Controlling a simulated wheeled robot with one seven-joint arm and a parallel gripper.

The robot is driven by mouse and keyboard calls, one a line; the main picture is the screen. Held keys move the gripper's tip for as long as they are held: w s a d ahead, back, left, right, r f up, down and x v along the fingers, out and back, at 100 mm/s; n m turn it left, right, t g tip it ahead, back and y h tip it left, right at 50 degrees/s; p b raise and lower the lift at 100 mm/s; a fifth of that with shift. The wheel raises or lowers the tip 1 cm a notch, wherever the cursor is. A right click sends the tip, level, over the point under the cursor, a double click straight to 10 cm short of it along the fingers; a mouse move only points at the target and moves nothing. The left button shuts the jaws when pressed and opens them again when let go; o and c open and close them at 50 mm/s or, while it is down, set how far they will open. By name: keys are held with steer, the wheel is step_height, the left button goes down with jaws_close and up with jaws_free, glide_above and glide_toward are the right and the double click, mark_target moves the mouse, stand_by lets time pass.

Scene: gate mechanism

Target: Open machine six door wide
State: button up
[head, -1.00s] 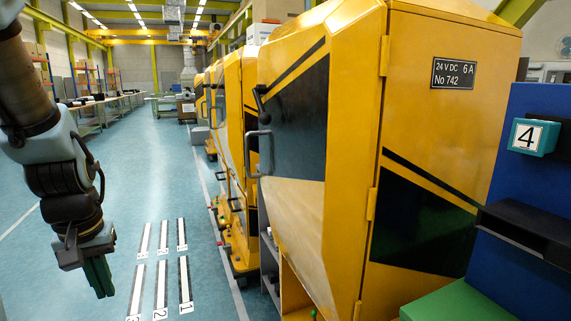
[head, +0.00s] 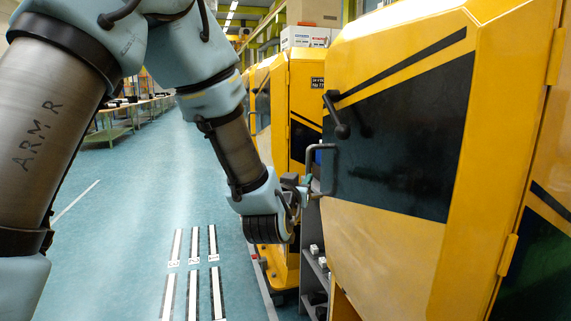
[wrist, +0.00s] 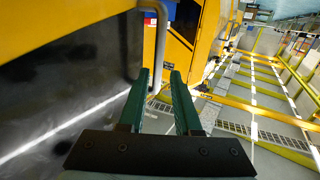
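The nearest yellow machine's door (head: 390,230) has a dark panel and hinges on its right edge. I see no number six marking on it. A grey bar handle (head: 334,172) and a dark lever (head: 337,115) are at its left edge. I cannot tell whether the door stands slightly ajar. My gripper (head: 308,190) is at the handle's left side, partly hidden in the head view. In the wrist view my gripper (wrist: 163,85) shows two green fingers apart, with the handle's bar (wrist: 158,55) at the gap between the tips; contact is not clear.
Another yellow machine (head: 305,75) stands behind on the left. A grey shelf (head: 313,270) with small items is below the door's left edge. White floor strips (head: 194,245) lie on the open blue floor (head: 120,230) to the left. Benches (head: 125,115) line the far left.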

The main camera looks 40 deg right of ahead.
mark_target(308, 169)
steer(key=shift+w+d+r, duration=0.2)
steer(key=shift+d, duration=0.35)
steer(key=p+x, duration=0.3)
steer(key=x, duration=0.5)
steer(key=shift+w+d+r, duration=0.1)
steer(key=shift+w, duration=0.05)
steer(key=shift+w+d+p, duration=0.4)
steer(key=shift+d, duration=0.2)
steer(key=shift+c, duration=0.2)
jaws_close()
